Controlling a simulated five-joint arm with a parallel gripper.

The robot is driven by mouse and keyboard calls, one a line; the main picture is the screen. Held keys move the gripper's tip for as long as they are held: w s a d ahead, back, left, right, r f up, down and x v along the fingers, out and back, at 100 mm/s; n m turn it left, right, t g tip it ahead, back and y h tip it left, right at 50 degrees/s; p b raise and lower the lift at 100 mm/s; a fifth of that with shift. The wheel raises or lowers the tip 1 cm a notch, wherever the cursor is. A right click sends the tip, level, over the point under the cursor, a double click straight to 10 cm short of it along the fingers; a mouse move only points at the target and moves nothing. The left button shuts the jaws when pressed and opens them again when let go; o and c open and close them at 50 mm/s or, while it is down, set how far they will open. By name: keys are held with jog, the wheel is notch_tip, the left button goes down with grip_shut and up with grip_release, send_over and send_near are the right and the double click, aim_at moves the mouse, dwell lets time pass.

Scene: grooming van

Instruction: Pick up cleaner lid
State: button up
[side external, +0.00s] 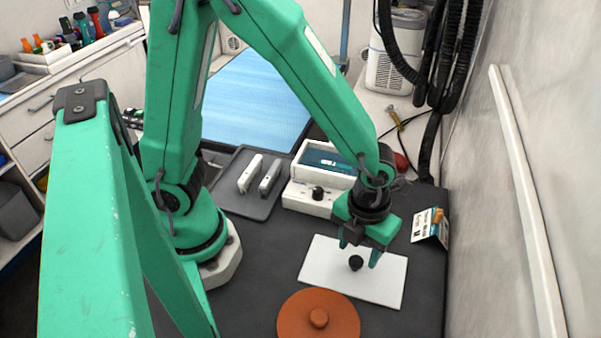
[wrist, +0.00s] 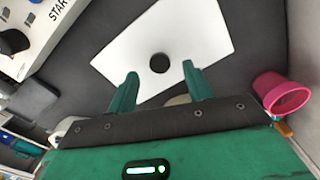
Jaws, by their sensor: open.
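The cleaner lid (side external: 385,286) is a flat white rectangular plate with a small round black knob (side external: 356,263) in its middle. It lies on the dark worktop, and it also shows in the wrist view (wrist: 207,37). My gripper (side external: 359,253) is open and empty, pointing down over the lid near the knob. In the wrist view the knob (wrist: 160,63) appears between the two green fingertips, with room on both sides. I cannot tell the exact height of the fingertips above the lid. The white cleaner (side external: 304,199) stands behind the lid, its top open over a blue interior.
An orange disc with a knob (side external: 300,315) lies in front of the lid. A grey tray (side external: 226,197) with two clippers is left of the cleaner. A pink cup (wrist: 283,94) and a small card holder (side external: 430,227) stand to the right, near the wall.

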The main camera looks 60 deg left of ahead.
aim_at(356, 260)
jog(key=shift+f, duration=1.5)
jog(key=shift+c, duration=0.4)
jog(key=c, duration=1)
